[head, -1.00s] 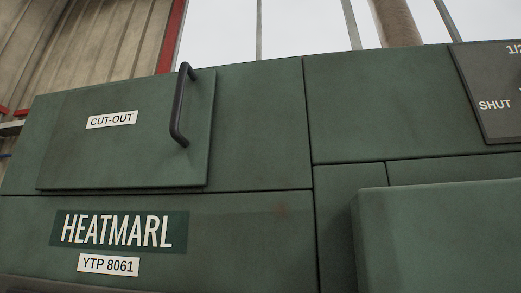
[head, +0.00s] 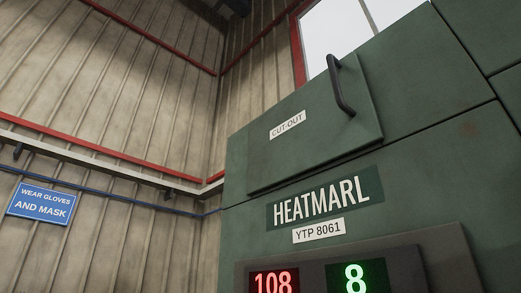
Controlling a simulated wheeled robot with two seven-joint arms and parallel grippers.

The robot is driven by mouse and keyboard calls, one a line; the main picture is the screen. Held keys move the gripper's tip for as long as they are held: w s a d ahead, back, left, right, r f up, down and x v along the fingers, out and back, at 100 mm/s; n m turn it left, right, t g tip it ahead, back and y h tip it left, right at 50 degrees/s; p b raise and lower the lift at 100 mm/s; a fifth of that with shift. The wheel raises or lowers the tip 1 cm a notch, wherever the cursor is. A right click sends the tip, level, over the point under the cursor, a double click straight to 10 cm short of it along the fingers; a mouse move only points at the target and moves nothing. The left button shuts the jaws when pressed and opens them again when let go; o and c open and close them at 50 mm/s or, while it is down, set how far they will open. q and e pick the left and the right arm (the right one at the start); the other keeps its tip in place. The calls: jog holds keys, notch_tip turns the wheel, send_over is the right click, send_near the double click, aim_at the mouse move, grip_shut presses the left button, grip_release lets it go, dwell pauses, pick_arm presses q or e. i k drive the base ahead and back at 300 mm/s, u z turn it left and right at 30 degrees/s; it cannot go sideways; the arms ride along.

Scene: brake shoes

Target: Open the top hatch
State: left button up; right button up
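The top hatch (head: 318,135) is a flat green door labelled "CUT-OUT" in the upper part of a green machine (head: 440,190). It lies closed against the machine's front. A dark bar handle (head: 340,88) stands upright, slightly tilted, near the hatch's right edge. Neither gripper shows in the head view, and nothing touches the handle.
Below the hatch are a HEATMARL plate (head: 325,198) and a panel (head: 410,262) with a red 108 and a green 8. Corrugated walls (head: 110,90) with red rails stand left and behind. A blue sign (head: 42,204) says to wear gloves and mask.

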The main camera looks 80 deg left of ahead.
aim_at(333, 116)
jog(key=u, duration=2.25)
